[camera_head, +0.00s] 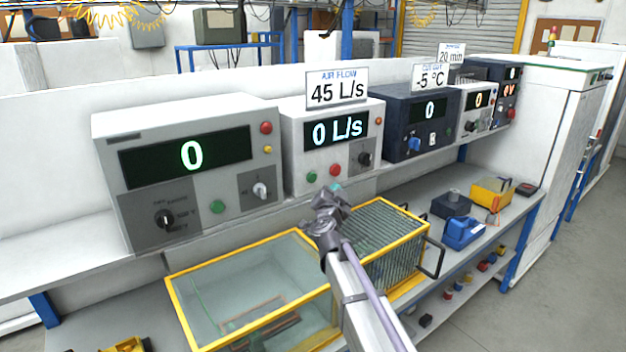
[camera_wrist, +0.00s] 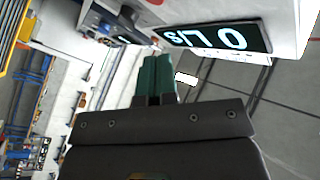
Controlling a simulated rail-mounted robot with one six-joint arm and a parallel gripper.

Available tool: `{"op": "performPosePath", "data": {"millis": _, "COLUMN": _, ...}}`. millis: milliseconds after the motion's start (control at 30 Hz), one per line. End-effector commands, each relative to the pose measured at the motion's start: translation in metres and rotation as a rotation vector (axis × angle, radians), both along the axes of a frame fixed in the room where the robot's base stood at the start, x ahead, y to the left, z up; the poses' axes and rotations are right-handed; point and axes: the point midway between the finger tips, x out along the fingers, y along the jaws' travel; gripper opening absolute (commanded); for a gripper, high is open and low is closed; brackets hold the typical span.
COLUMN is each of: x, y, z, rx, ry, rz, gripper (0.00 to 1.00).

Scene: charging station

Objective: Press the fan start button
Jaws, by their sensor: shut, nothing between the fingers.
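The air flow unit (camera_head: 300,150) is a white box on the shelf under a sign reading "45 L/s". Its display (camera_head: 336,132) reads "0 L/s" and appears upside down in the wrist view (camera_wrist: 215,37). A green button (camera_head: 312,177) and a red button (camera_head: 334,169) sit low on its front, with a dark knob (camera_head: 364,158) to the right. My gripper (camera_head: 336,187) is just below the red button, its teal fingertips shut and empty. The fingers also show in the wrist view (camera_wrist: 157,62). I cannot tell whether they touch the unit. Neither button is clear in the wrist view.
A grey unit (camera_head: 185,205) stands left of the air flow unit, and a dark "-5 °C" unit (camera_head: 405,140) stands right. Below are a yellow-framed glass tank (camera_head: 215,290) and a ribbed yellow-framed block (camera_head: 385,235). A blue item (camera_head: 463,233) lies on the lower bench.

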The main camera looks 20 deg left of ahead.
Motion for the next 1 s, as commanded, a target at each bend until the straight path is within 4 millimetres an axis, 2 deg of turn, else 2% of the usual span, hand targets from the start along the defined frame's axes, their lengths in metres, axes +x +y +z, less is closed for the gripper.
{"op": "performPosePath", "data": {"millis": 300, "x": 0.026, "y": 0.042, "z": 0.000, "rx": 0.001, "ry": 0.000, "rz": 0.000, "gripper": 0.00}}
{"op": "performPosePath", "data": {"millis": 433, "x": 0.033, "y": 0.053, "z": 0.000, "rx": 0.001, "ry": 0.000, "rz": 0.000, "gripper": 0.00}}
{"op": "performPosePath", "data": {"millis": 1000, "x": 0.034, "y": 0.056, "z": 0.000, "rx": 0.001, "ry": 0.000, "rz": 0.000, "gripper": 0.00}}
